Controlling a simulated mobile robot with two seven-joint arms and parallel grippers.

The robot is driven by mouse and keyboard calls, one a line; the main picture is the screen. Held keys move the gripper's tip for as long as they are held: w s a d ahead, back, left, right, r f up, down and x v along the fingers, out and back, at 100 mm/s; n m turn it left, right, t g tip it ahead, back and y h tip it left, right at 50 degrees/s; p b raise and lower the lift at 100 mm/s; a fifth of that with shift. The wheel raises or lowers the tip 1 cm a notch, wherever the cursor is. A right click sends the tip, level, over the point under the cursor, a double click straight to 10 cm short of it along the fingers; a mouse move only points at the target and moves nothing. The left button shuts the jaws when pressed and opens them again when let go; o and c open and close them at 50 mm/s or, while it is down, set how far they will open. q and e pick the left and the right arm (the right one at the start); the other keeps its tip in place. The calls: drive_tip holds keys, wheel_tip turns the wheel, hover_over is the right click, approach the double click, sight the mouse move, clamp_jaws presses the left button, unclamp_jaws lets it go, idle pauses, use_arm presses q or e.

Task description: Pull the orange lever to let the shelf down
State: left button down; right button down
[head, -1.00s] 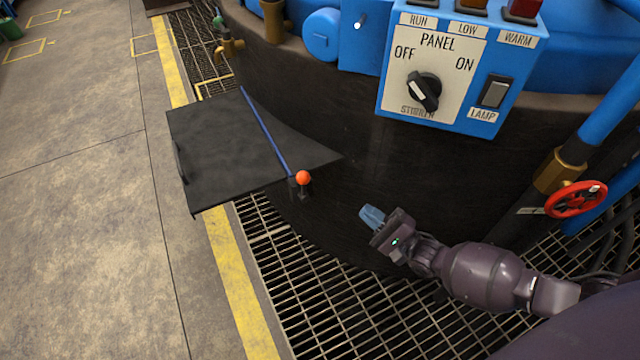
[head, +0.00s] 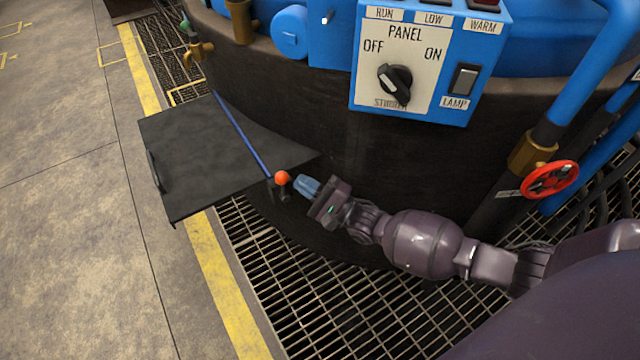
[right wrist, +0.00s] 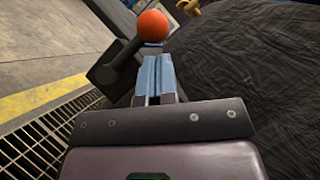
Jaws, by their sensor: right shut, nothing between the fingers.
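The lever has an orange ball knob (head: 282,178) on a short dark stem, beside the front right part of the shelf. The shelf (head: 200,165) is a dark flat panel standing out from the dark furnace wall, with a blue bar along it. My right gripper (head: 303,186) is shut and empty, its blue fingertips just right of the knob. In the right wrist view the orange knob (right wrist: 153,26) shows just beyond the shut fingers (right wrist: 155,75); whether they touch cannot be told. My left gripper is not in view.
A blue control panel (head: 432,60) with a dial and lamp switch is above on the furnace. A red valve wheel (head: 550,180) sits on pipes at the right. Metal grating (head: 330,300) covers the floor below, with a yellow line (head: 225,285) at its left.

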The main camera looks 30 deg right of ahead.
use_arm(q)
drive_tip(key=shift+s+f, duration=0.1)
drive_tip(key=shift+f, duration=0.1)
use_arm(e)
drive_tip(key=shift+a+r, duration=0.3)
drive_tip(key=shift+a, duration=0.2)
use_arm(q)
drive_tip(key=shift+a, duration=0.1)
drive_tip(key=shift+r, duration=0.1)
use_arm(e)
drive_tip(key=shift+w, duration=0.1)
